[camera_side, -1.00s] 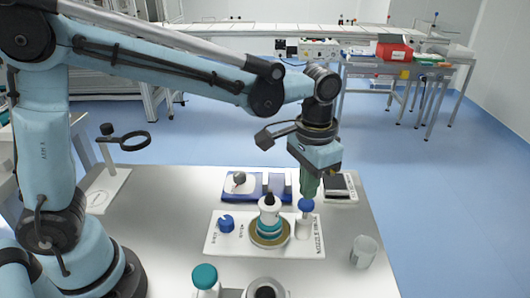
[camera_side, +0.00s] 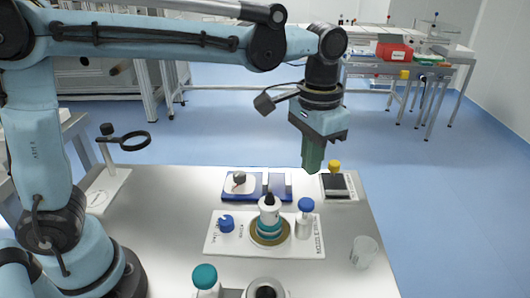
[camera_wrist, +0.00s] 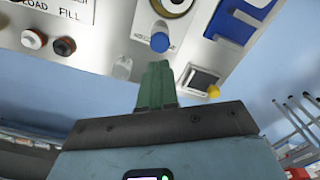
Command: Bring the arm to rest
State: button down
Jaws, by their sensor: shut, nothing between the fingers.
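My gripper (camera_side: 313,168) hangs above the right back part of the table, pointing down, with its green fingers together and nothing between them. In the wrist view the green fingers (camera_wrist: 157,68) are closed side by side. Below and slightly left of the fingers, a white bottle with a blue cap (camera_side: 305,206) stands on the white nozzle board (camera_side: 225,245), apart from the fingers. A white and teal nozzle piece (camera_side: 269,212) stands on a gold ring (camera_side: 268,238) on the same board.
A blue tray (camera_side: 248,198) lies behind the board, and a dark-screened pad with a yellow knob (camera_side: 337,186) lies at back right. A clear beaker (camera_side: 363,252) stands at right. Teal-capped bottle (camera_side: 206,279) is in front. A ring stand (camera_side: 123,141) is at left.

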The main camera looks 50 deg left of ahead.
jog(key=s+a+f+n+t, duration=0.1)
jog(key=s+a+f+t, duration=0.1)
jog(key=a, duration=0.5)
jog(key=s+a+f+n+t, duration=0.2)
jog(key=s+a+t, duration=0.3)
jog(key=a, duration=0.3)
jog(key=shift+s, duration=0.85)
dwell(0.7)
